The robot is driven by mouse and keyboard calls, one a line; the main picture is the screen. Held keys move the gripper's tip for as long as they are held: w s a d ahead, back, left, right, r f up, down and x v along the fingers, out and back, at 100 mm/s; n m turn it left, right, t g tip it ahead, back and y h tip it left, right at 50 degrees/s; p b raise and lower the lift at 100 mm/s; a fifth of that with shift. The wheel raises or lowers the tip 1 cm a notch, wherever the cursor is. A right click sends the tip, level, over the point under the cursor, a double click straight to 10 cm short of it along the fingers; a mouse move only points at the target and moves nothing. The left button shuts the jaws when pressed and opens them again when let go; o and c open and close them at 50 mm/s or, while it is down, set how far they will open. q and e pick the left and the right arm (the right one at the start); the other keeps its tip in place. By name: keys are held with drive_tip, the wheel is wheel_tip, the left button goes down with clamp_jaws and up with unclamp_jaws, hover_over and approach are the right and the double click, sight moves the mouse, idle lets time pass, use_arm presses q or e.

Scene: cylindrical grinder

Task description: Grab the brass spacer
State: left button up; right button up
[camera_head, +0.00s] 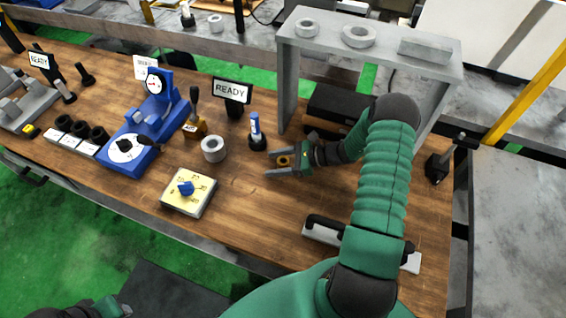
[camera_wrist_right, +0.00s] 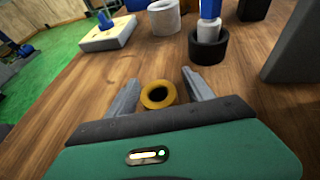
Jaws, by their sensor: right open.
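The brass spacer (camera_head: 284,161) is a small gold ring with a dark hole, standing on the wooden table under my right gripper (camera_head: 276,164). In the right wrist view the brass spacer (camera_wrist_right: 158,95) sits between the two grey fingers of my right gripper (camera_wrist_right: 160,84), close to the palm. The fingers are spread on both sides of it with gaps visible, so the gripper is open around it. Part of my left gripper (camera_head: 105,308) shows at the bottom left of the head view; its fingers cannot be made out.
A grey ring (camera_head: 213,149) and a blue-topped black holder (camera_head: 256,134) stand near the right gripper. A grey shelf (camera_head: 287,80) rises behind. A white bar with a black handle (camera_head: 320,233) lies in front. Wood between is bare.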

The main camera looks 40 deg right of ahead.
drive_tip(key=shift+s+a+r, duration=0.1)
drive_tip(key=shift+c, duration=0.7)
drive_tip(key=shift+d, duration=0.3)
drive_tip(key=c, duration=0.7)
clamp_jaws()
drive_tip(key=shift+a, duration=0.1)
